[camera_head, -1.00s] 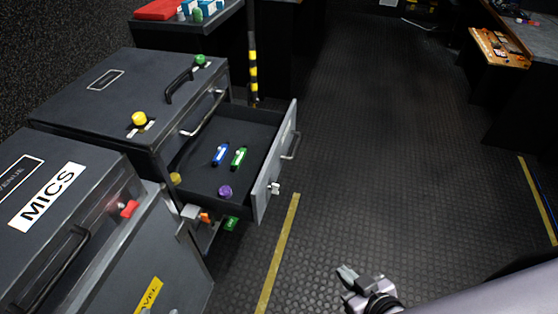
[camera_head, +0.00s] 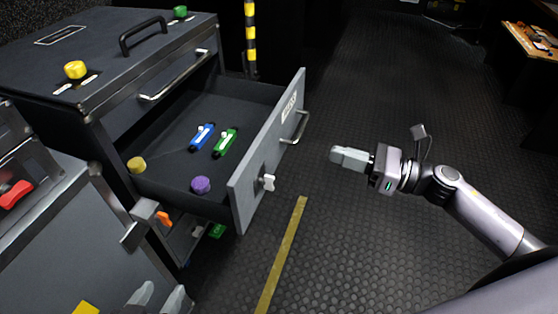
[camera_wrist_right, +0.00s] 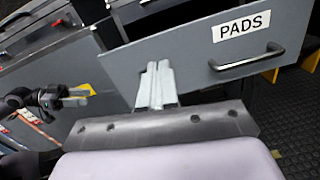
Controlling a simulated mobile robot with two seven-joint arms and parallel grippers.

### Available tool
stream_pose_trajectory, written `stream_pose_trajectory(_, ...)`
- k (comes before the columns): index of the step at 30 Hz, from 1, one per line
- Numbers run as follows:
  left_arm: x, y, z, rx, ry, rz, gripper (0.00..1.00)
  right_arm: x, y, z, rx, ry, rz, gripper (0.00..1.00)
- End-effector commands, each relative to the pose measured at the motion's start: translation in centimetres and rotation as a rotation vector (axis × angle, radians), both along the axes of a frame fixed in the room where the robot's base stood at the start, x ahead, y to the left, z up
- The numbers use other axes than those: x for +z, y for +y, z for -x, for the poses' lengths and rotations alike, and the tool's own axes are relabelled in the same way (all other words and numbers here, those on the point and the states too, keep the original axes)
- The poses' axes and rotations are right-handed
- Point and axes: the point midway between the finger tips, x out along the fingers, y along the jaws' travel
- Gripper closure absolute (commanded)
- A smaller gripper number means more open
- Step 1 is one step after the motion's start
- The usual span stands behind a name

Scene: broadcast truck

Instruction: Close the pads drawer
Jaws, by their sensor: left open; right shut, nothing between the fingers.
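The pads drawer (camera_head: 243,192) stands pulled out of the dark cabinet, its grey front well away from the body. In the right wrist view its front (camera_wrist_right: 190,70) carries a PADS label (camera_wrist_right: 241,26) and a bar handle (camera_wrist_right: 247,60). My right gripper (camera_head: 335,155) is shut and empty, to the right of the drawer front and apart from it in the head view. Its fingers (camera_wrist_right: 157,68) point toward the front in the wrist view. My left gripper (camera_head: 160,294) is open at the bottom edge, below the drawer; it also shows in the right wrist view (camera_wrist_right: 85,94).
The drawer holds a blue object (camera_head: 202,136), a green object (camera_head: 225,142), a purple knob-like piece (camera_head: 201,185) and a yellow one (camera_head: 137,164). A lower compartment shows orange and green pieces. A grey case (camera_head: 50,245) stands at left. Floor to the right is clear.

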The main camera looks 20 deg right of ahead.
Motion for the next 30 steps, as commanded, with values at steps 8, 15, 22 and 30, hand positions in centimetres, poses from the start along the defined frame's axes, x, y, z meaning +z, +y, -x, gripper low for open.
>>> stream_pose_trajectory(8,-0.5,-0.2,-0.1,-0.007,-0.007,0.003,0.47,-0.5,0.3,-0.6,0.043,-0.1,0.111,1.0)
stream_pose_trajectory(15,-0.5,-0.2,0.0,-0.006,-0.006,0.002,0.47,-0.3,3.3,-2.6,0.041,-0.098,0.105,1.0)
stream_pose_trajectory(22,-0.5,-0.2,0.0,-0.005,-0.006,0.0,0.47,-0.4,6.8,-4.9,0.041,-0.096,0.103,1.0)
stream_pose_trajectory(30,-0.6,-0.2,-0.1,-0.005,-0.006,0.003,0.47,-0.5,10.2,-7.2,0.041,-0.095,0.105,1.0)
